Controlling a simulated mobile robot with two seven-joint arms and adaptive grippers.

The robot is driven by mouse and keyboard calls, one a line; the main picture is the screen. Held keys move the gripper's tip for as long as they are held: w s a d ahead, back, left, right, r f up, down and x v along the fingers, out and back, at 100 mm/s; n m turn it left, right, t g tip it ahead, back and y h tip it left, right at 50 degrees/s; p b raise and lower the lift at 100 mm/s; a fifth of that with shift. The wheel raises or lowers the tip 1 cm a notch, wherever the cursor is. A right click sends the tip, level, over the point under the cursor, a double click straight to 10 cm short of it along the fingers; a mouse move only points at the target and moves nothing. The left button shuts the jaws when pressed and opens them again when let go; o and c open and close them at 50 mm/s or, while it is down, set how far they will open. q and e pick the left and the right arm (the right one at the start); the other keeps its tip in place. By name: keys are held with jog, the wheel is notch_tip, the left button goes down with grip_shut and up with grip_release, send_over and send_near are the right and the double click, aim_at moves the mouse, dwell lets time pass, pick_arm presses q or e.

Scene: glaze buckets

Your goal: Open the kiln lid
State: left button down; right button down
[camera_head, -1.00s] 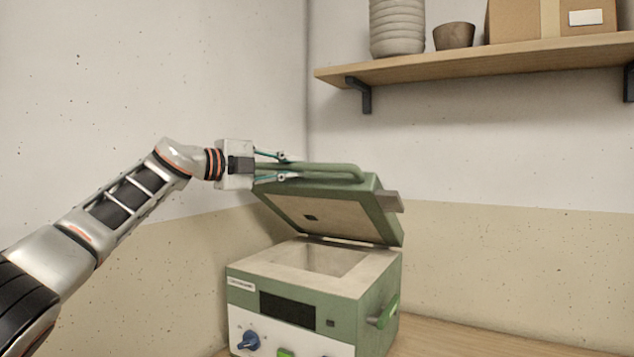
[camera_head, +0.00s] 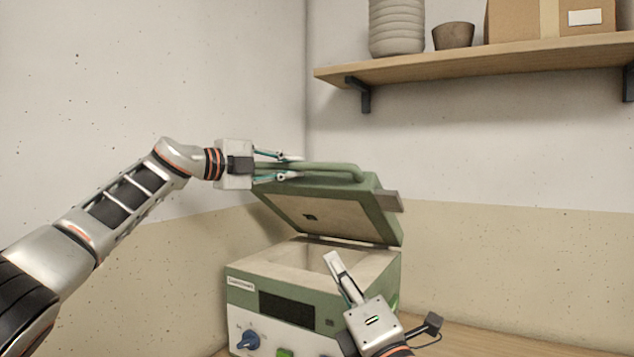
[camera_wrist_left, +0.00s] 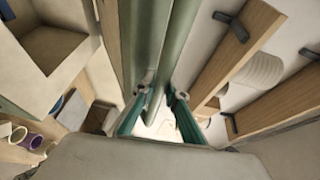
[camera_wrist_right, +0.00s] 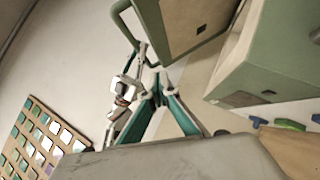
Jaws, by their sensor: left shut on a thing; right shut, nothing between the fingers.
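The green kiln (camera_head: 315,302) stands on a wooden surface, its pale square chamber showing under the raised lid (camera_head: 325,211). The lid is tilted up and back, well clear of the body. A green bar handle (camera_head: 325,170) runs along the lid's upper edge. My left gripper (camera_head: 288,168) is shut on the handle near its left end; the left wrist view shows the handle (camera_wrist_left: 155,60) between its fingers. My right gripper (camera_head: 332,260) is shut and empty, in front of the kiln opening, covering part of its right side. The lid also shows in the right wrist view (camera_wrist_right: 180,22).
A wooden shelf (camera_head: 480,62) on the back wall holds a stack of grey bowls (camera_head: 397,28), a brown pot (camera_head: 454,35) and a cardboard box (camera_head: 515,20). A blue knob (camera_head: 248,340) is on the kiln front. The wooden top right of the kiln is clear.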

pick_arm(q)
jog(key=shift+r, duration=0.15)
pick_arm(e)
notch_tip(320, 180, up, 6)
jog(key=a+r+n, duration=0.1)
jog(key=n, duration=0.1)
send_near(310, 170)
jog(key=w+a, duration=0.2)
jog(key=a, duration=0.1)
jog(key=shift+t+y, duration=0.3)
jog(key=shift+y, duration=0.1)
jog(key=shift+w+d+r, duration=0.3)
jog(key=shift+w+r, duration=0.3)
jog(key=shift+w, duration=0.15)
jog(key=shift+w+d+r, duration=0.35)
jog(key=shift+w+r, duration=0.2)
jog(key=shift+w, duration=0.25)
